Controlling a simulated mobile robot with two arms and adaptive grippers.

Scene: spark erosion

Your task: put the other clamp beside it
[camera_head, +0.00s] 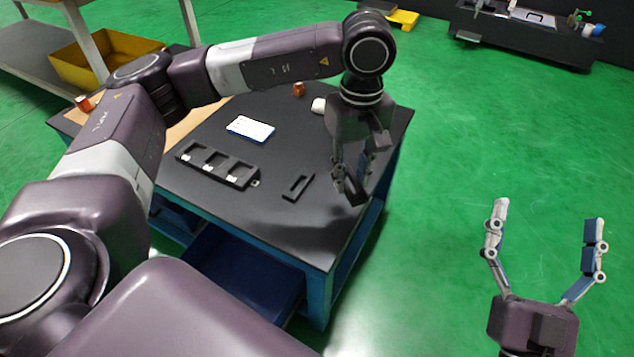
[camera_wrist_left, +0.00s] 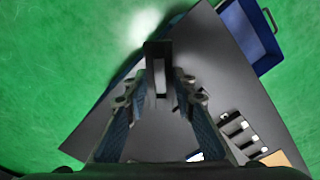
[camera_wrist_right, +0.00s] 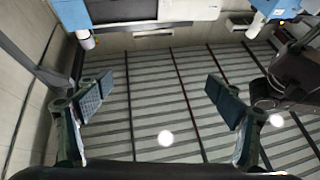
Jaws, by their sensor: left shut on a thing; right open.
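My left gripper (camera_head: 352,182) is shut on a dark clamp (camera_head: 357,193), holding it over the front right part of the dark tabletop (camera_head: 262,218). In the left wrist view the held clamp (camera_wrist_left: 158,62) is a dark upright bar with a pale slot between the fingertips. Another dark, slotted, bar-shaped piece (camera_head: 297,187) lies on the table to the left of the held clamp; it looks like the other clamp. My right gripper (camera_head: 545,232) is open and empty, off the table over the green floor. It is also open in the right wrist view (camera_wrist_right: 156,95).
A dark tray with several compartments (camera_head: 184,155) holds small pale pieces; it also shows in the left wrist view (camera_wrist_left: 246,124). A white-and-blue card (camera_head: 250,129), an orange-brown object (camera_head: 299,89) and a white one (camera_head: 318,105) stand farther back. The table's front middle is clear.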

